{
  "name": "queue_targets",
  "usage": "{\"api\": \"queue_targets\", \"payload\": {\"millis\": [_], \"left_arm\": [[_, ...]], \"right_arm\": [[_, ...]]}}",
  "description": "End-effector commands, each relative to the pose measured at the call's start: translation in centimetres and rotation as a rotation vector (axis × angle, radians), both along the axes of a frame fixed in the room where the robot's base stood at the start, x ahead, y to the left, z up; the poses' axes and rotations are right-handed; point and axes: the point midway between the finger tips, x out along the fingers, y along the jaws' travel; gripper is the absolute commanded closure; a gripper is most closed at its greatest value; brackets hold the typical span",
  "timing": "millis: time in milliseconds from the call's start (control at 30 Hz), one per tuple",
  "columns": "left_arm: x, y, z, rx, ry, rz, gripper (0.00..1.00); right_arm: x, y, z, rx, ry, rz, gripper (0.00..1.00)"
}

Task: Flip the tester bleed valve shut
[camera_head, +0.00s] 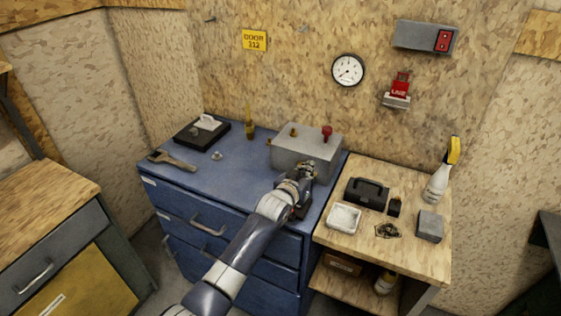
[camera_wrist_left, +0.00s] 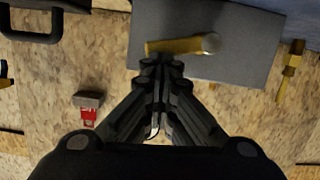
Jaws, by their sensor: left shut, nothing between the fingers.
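The tester is a grey metal box (camera_head: 300,150) on the blue cabinet, with a small brass fitting (camera_head: 292,132) and a red knob (camera_head: 327,132) on top. My left gripper (camera_head: 309,168) is at the front right of the box and partly covers its front face. In the left wrist view my left gripper (camera_wrist_left: 162,66) is shut and empty. Its tips are next to a brass cylinder with a silver end (camera_wrist_left: 182,45), against the grey box (camera_wrist_left: 240,55). I cannot tell whether they touch it, or which part is the bleed valve. My right gripper is out of view.
The blue cabinet (camera_head: 235,160) also holds a wrench (camera_head: 172,160), a black tray (camera_head: 190,136) and a brass upright item (camera_head: 249,122). The wooden bench (camera_head: 410,250) at right holds a black case (camera_head: 367,193), a white tray (camera_head: 344,217) and a spray bottle (camera_head: 438,184).

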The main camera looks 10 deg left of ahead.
Motion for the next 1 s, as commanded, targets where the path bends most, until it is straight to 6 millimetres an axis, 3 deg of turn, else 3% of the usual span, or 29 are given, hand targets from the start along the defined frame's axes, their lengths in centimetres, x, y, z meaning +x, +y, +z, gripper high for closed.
{"api": "queue_targets", "payload": {"millis": [167,467,533,1000], "left_arm": [[0.2,0.1,1.0,-0.001,-0.008,0.001,1.0],[0.9,0.6,5.4,0.0,-0.009,0.004,1.0],[-0.1,0.9,4.3,-0.001,-0.006,0.003,1.0],[-5.5,2.9,5.5,-0.001,-0.004,0.002,1.0]], "right_arm": [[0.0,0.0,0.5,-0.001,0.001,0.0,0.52],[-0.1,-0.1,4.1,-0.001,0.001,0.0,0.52],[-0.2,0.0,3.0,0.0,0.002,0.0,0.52],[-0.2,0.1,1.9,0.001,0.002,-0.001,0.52]]}}
